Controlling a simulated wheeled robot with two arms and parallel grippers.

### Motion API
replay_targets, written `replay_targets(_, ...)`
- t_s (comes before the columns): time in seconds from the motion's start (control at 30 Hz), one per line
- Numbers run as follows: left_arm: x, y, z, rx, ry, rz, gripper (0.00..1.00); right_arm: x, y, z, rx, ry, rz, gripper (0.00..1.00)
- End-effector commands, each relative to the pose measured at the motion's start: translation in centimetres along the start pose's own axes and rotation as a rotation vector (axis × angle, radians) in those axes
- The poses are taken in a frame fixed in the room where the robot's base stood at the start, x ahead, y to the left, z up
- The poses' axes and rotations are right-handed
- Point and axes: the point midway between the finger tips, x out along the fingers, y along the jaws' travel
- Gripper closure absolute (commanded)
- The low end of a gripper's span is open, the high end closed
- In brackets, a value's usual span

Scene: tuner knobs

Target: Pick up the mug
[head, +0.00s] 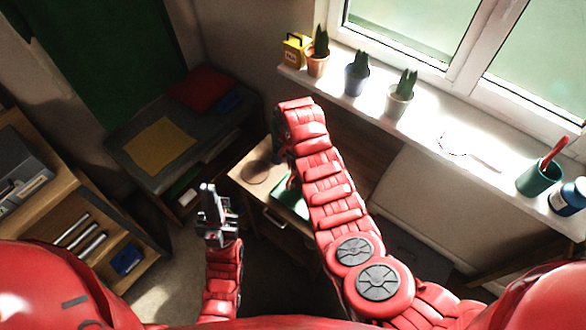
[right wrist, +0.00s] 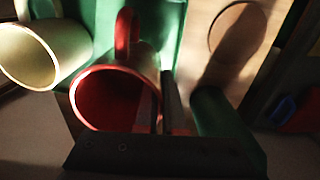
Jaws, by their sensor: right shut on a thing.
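A red mug (right wrist: 92,100) is in the right wrist view, its opening towards the camera and its handle (right wrist: 127,35) on the far side. My right gripper (right wrist: 162,95) is shut on the mug's right wall, with one finger inside the opening and one outside. A cream mug (right wrist: 38,52) lies to the left of the red one in that view, with a small gap between them. In the head view my right arm hides the mugs and the right gripper. My left gripper (head: 212,200) points up, empty, left of the small table; its finger gap is unclear.
A green mat or tray (head: 290,203) lies on the small wooden table (head: 243,178). A dark green cylinder-like shape (right wrist: 222,118) is right of the right gripper. A windowsill (head: 430,130) with potted cacti (head: 357,75) runs along the right; shelves (head: 105,235) stand left.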

Motion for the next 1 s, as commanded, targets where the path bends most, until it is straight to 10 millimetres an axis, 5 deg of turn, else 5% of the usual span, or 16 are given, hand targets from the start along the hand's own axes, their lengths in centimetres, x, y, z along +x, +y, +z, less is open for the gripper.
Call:
replay_targets(0.5,-1.1,0.1,0.2,0.000,0.000,0.000,1.00,-4.3,0.0,-0.1,0.001,0.001,-0.001,1.00)
replay_targets(1.0,-1.3,0.1,0.2,0.000,0.000,0.000,1.00,-5.5,0.0,0.0,0.001,0.001,0.000,1.00)
